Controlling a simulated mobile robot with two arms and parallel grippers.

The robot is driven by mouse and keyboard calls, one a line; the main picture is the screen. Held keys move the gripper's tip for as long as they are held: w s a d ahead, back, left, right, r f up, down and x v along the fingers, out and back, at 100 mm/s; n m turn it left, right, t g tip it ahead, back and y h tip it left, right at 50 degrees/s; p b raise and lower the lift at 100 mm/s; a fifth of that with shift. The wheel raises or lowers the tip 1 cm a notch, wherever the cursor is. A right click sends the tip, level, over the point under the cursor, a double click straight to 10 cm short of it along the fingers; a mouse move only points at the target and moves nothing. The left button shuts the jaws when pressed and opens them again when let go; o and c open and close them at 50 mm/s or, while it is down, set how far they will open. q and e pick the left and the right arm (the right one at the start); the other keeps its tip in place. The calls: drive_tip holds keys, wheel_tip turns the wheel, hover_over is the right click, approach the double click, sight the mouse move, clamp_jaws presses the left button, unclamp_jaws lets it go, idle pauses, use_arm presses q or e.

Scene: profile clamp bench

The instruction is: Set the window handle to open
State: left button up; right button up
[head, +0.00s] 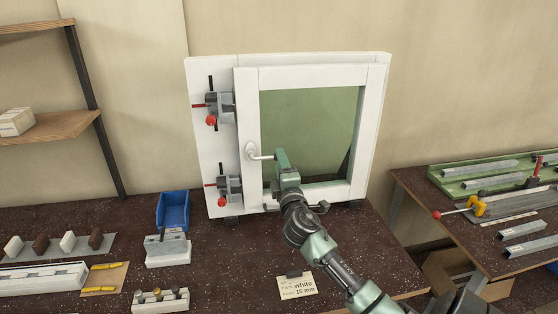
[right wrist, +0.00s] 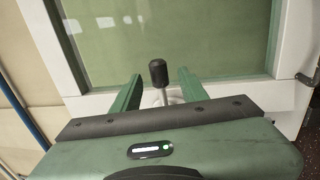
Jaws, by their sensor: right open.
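The white window (head: 245,100) stands upright on the dark bench, with a green pane. Its handle (head: 252,151) sits on the left side of the sash, and its lever points right, roughly level, towards my gripper. My right gripper (head: 281,156) is at the lever's end, in front of the pane. In the right wrist view, the handle's dark grip (right wrist: 158,73) stands between the two green fingers of my right gripper (right wrist: 159,76). The fingers are open, with a gap on each side of the grip. My left gripper is out of view.
Two clamps with red knobs (head: 211,120) (head: 222,199) are on the left frame post. A blue bin (head: 173,210), a grey block (head: 167,247) and a label card (head: 297,286) are on the bench. A side table (head: 411,190) with metal profiles stands at right.

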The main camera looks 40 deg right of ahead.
drive_tip(key=shift+b+v, duration=0.45)
drive_tip(key=shift+v, duration=1.9)
